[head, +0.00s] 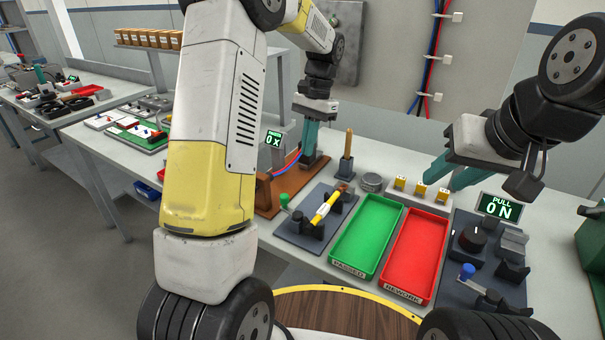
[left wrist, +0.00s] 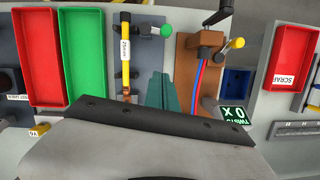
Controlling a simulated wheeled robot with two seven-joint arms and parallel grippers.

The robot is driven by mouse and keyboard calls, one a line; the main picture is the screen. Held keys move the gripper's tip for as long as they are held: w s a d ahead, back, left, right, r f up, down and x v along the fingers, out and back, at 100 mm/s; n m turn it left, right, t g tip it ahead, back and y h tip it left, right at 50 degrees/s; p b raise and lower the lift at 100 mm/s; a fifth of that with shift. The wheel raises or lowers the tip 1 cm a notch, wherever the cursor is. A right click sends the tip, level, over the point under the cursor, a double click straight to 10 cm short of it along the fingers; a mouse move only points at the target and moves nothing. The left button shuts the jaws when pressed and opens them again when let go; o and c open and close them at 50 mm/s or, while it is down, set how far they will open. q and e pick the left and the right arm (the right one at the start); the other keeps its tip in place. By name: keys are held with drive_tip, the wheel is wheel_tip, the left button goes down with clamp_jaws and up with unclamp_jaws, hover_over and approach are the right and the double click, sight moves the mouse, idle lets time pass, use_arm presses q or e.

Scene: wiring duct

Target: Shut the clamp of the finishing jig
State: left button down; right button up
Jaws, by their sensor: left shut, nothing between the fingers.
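A brown board (head: 292,184) carries a red and blue wire pair, which also shows in the left wrist view (left wrist: 201,75). There, a black crank (left wrist: 218,14) and a yellow-knobbed lever (left wrist: 235,44) stand at its far end. Beside it, a dark plate (head: 294,235) holds a yellow labelled rod (head: 325,207) and a green-knobbed lever (head: 284,200). I cannot tell for sure which is the finishing jig, or its clamp's state. My left gripper (head: 307,160) is shut and empty, pointing down by the brown board. My right gripper (head: 438,182) is open near a pale block with yellow pieces (head: 421,188).
A green tray (head: 365,236) and a red tray (head: 415,255) lie right of the dark plate. A tester with a blue knob (head: 467,271) and an ON display (head: 500,206) stands farther right. A wooden-handled tool (head: 347,158) stands upright near my left gripper.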

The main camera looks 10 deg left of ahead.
use_arm(q)
drive_tip(key=shift+f, duration=0.1)
drive_tip(key=s+a+f, duration=0.3)
drive_tip(key=s+f, duration=0.2)
drive_tip(key=f, duration=0.4)
drive_tip(key=shift+s+f, duration=0.25)
drive_tip(key=shift+f, duration=0.1)
drive_tip(key=shift+s+a+n, duration=0.15)
drive_tip(key=shift+a+n, duration=0.2)
drive_tip(key=shift+n, duration=0.25)
idle(0.4)
drive_tip(key=s+a+n+h, duration=0.2)
drive_tip(key=s+n, duration=0.4)
drive_tip(key=n, duration=0.7)
drive_tip(key=shift+a+h, duration=0.35)
drive_tip(key=shift+h, duration=0.25)
